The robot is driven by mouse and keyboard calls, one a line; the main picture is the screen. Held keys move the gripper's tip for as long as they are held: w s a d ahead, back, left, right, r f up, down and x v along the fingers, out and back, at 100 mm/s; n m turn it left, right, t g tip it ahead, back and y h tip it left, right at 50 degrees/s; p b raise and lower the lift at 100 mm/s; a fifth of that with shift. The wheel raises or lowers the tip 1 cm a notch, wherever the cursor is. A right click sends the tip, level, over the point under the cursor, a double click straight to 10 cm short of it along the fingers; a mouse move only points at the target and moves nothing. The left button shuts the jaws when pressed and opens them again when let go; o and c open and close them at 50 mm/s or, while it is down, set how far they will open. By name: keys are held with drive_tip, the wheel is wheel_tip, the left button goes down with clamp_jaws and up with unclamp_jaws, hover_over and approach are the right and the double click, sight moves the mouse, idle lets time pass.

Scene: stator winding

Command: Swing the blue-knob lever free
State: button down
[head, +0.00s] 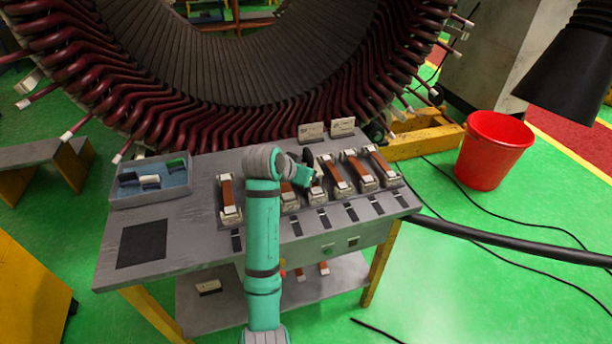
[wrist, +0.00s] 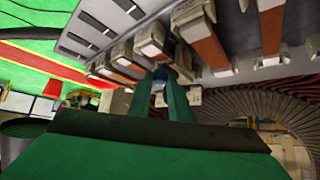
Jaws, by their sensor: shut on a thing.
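My gripper (wrist: 165,88) shows in the wrist view with its two teal fingers close together. It is shut on a small blue knob (wrist: 159,86), of which only a bit shows between the fingers. The lever under the knob is mostly hidden by the fingers, and I cannot tell its angle. It sits among the clamp units with copper-brown bars (wrist: 208,50). In the head view my gripper (head: 306,172) is over the row of clamp units (head: 338,178) on the grey workbench (head: 190,225). The knob is hidden there.
The large stator (head: 130,95) with dark red coils stands right behind the bench. A blue-grey tray (head: 150,195) with small blocks is at the bench's left. Two small cards (head: 311,132) stand at the back edge. A red bucket (head: 490,155) is on the floor at right.

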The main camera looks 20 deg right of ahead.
drive_tip(key=shift+a, duration=0.1)
drive_tip(key=c, duration=1.6)
unclamp_jaws()
drive_tip(key=v, duration=1)
drive_tip(key=shift+s+r, duration=0.25)
drive_tip(key=shift+s, duration=0.1)
